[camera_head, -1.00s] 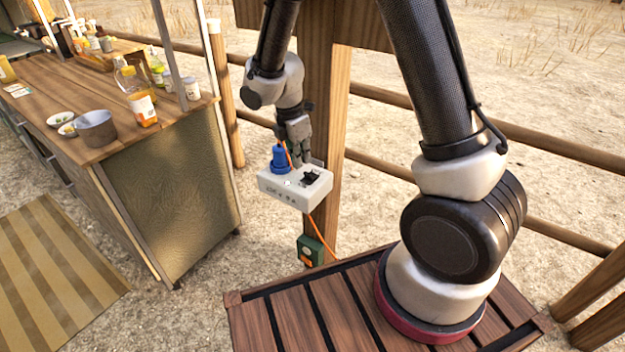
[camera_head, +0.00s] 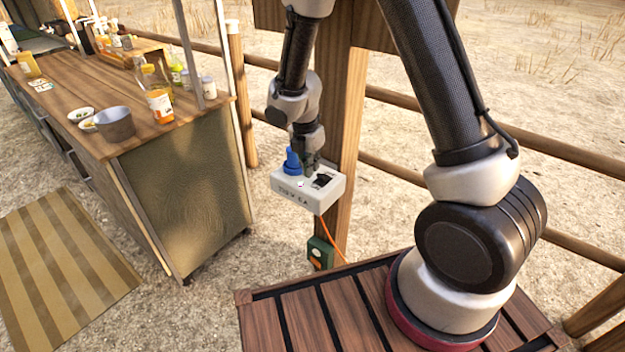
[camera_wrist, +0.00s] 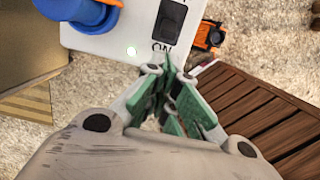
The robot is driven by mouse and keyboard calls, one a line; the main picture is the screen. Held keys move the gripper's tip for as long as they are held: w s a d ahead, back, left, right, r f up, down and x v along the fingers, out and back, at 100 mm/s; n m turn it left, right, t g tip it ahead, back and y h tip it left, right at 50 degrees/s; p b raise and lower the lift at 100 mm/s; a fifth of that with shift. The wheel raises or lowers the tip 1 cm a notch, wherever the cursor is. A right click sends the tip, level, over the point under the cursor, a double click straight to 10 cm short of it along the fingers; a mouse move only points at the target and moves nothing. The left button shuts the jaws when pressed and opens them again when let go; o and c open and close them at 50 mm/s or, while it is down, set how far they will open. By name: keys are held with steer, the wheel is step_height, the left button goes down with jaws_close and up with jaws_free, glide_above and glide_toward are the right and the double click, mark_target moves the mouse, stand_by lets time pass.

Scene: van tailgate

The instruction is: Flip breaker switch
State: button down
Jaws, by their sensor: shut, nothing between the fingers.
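The white breaker box (camera_head: 300,196) is fixed to the wooden post. My gripper (camera_head: 311,171) is shut and empty over the box top, close to the switch. In the wrist view its green fingertips (camera_wrist: 167,68) are by the "ON" label; I cannot tell whether they touch.
A green and orange box (camera_head: 321,253) hangs lower on the post (camera_head: 345,130), with an orange cable (camera_head: 334,236) running to it. A wooden counter (camera_head: 150,125) with bottles and bowls stands at left. A rail fence (camera_head: 400,100) runs behind.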

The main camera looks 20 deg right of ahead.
mark_target(318, 176)
steer(key=f, duration=0.5)
steer(key=shift+w+d+f, duration=0.2)
steer(key=shift+d+f, duration=0.1)
steer(key=shift+w+d+r, duration=0.25)
steer(key=shift+d+r, duration=0.05)
steer(key=shift+r, duration=0.15)
stand_by(0.3)
steer(key=shift+w+d+r, duration=0.15)
steer(key=shift+d+r, duration=0.05)
steer(key=shift+r, duration=0.05)
steer(key=shift+w+d+r, duration=0.35)
steer(key=shift+d, duration=0.15)
steer(key=shift+r, duration=0.1)
steer(key=shift+r, duration=0.7)
